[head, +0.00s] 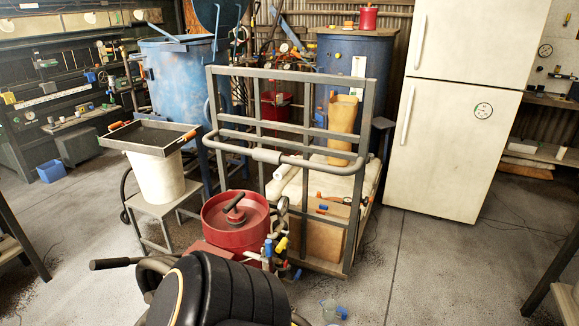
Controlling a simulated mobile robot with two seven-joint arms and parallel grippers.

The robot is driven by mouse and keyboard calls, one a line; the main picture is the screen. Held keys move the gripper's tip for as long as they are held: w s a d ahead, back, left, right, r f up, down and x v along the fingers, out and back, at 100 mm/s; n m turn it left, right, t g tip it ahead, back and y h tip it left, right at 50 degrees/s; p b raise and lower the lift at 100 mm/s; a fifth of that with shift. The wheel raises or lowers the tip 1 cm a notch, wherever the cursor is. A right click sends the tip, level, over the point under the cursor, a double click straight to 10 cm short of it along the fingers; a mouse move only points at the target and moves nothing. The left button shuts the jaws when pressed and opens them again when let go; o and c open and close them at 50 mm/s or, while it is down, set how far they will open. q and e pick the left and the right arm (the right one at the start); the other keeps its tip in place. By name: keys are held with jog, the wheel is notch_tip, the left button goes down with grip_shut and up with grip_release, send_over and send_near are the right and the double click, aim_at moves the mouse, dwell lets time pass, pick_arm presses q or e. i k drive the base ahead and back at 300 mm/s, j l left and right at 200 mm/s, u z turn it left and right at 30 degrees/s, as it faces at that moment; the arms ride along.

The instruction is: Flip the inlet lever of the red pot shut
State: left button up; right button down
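A red pot (237,222) with a round red lid stands low in the middle foreground. A dark handle (234,206) sits on top of its lid. Valve fittings with small coloured levers are clustered at its right side, among them a yellow lever (281,245) and a blue lever (268,247). They are too small to tell which is the inlet lever or how it is turned. The lower part of the pot is hidden by a black ribbed form in front. Neither of my grippers shows in the head view.
A grey cart frame (291,74) with a cross handle stands right behind the pot. A white bucket (158,178) under a dark tray (149,137) is on a stool at left. A clear item (330,309) lies on the floor. Floor before the fridge (462,95) is open.

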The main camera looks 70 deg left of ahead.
aim_at(283, 241)
jog(key=i+u, duration=0.15)
jog(key=u, duration=0.35)
jog(key=i+u, duration=0.2)
jog(key=u, duration=0.25)
jog(key=i+l+u, duration=0.15)
jog(key=u, duration=0.35)
jog(key=i+u, duration=0.1)
jog(key=u, duration=0.35)
jog(key=i+l+u, duration=0.1)
jog(key=u, duration=0.4)
jog(key=i+l+u, duration=0.1)
jog(key=u, duration=0.35)
jog(key=i+l+u, duration=0.1)
jog(key=u, duration=0.3)
jog(key=i+l+u, duration=0.1)
jog(key=l+u, duration=0.25)
jog(key=i+l+u, duration=0.1)
jog(key=u, duration=0.3)
